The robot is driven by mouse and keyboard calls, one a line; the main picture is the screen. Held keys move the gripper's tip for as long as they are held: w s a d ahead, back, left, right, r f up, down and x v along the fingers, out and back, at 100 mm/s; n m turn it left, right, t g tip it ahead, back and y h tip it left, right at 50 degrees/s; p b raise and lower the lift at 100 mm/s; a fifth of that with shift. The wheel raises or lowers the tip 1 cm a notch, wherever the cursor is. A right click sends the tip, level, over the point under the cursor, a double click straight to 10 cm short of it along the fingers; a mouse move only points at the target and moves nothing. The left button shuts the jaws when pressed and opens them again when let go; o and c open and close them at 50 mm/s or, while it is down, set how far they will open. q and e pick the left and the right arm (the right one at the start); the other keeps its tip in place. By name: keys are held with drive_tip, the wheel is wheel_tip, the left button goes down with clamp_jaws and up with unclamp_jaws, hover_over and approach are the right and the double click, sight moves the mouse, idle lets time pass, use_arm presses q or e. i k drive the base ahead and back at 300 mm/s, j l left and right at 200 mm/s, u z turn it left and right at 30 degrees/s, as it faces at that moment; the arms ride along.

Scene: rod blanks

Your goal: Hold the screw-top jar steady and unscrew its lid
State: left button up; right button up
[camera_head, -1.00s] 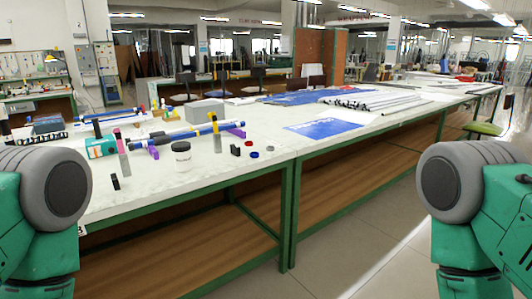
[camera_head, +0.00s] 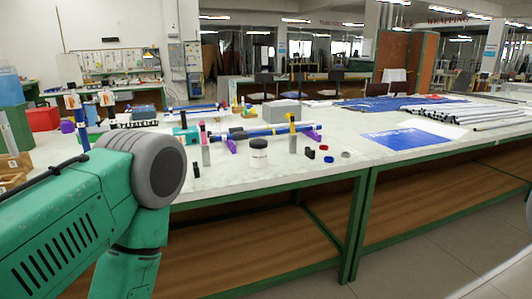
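The screw-top jar (camera_head: 259,158) stands upright on the near part of the white workbench, left of the picture's middle. It is a clear or pale jar with a white label. My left arm fills the lower left, to the left of the jar and nearer to me. The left gripper is out of view. Only a sliver of my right arm shows at the right edge, and the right gripper is out of view. Nothing touches the jar.
Blue rods on purple supports (camera_head: 313,134) lie behind the jar. Upright grey posts stand at both sides of it. A grey box (camera_head: 282,111) stands behind. The bench's front edge is near.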

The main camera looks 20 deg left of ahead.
sight(258, 157)
drive_tip(key=i+u, duration=0.35)
drive_tip(key=i, duration=0.6)
